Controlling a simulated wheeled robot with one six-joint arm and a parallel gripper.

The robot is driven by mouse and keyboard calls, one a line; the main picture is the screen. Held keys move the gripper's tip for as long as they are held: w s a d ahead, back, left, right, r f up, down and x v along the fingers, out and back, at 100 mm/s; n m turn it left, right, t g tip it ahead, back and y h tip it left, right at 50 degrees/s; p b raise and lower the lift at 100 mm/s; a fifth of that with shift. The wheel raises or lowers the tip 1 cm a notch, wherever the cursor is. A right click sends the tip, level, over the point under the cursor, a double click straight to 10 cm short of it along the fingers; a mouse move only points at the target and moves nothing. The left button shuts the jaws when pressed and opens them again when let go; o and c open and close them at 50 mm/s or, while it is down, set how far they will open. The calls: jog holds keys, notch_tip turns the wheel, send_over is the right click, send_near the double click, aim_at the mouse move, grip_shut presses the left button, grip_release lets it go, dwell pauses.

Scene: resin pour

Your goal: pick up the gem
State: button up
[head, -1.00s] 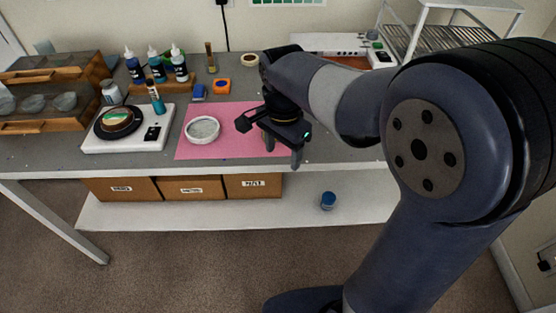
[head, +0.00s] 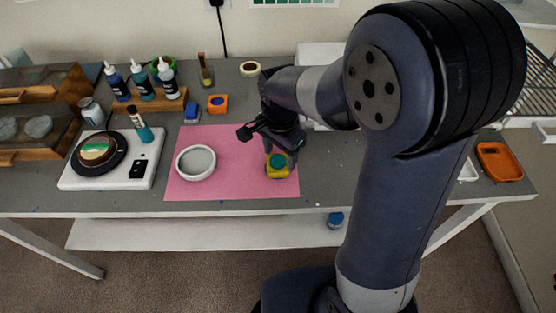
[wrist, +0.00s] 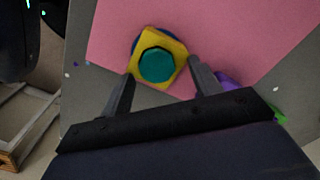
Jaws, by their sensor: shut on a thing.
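A dark teal, many-sided gem (wrist: 157,65) sits on top of a yellow, roughly square piece (wrist: 176,80). A blue round edge (wrist: 137,43) shows behind or beneath the yellow piece. My gripper (wrist: 162,69) has one finger on each side of the yellow piece and is shut on it, with the gem on top between the fingers. In the head view the gem (head: 278,160) and yellow piece (head: 278,173) show below my gripper at the right part of the pink mat (head: 232,177). Whether the stack touches the mat is unclear.
A round white dish (head: 196,176) stands left on the mat. A white scale (head: 75,181) with a dark disc and a bottle is further left. Bottles in a wooden rack (head: 160,104) stand behind. An orange tray (head: 498,161) is at the far right.

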jog(key=shift+s+f, duration=0.35)
jog(key=shift+f, duration=0.05)
grip_shut()
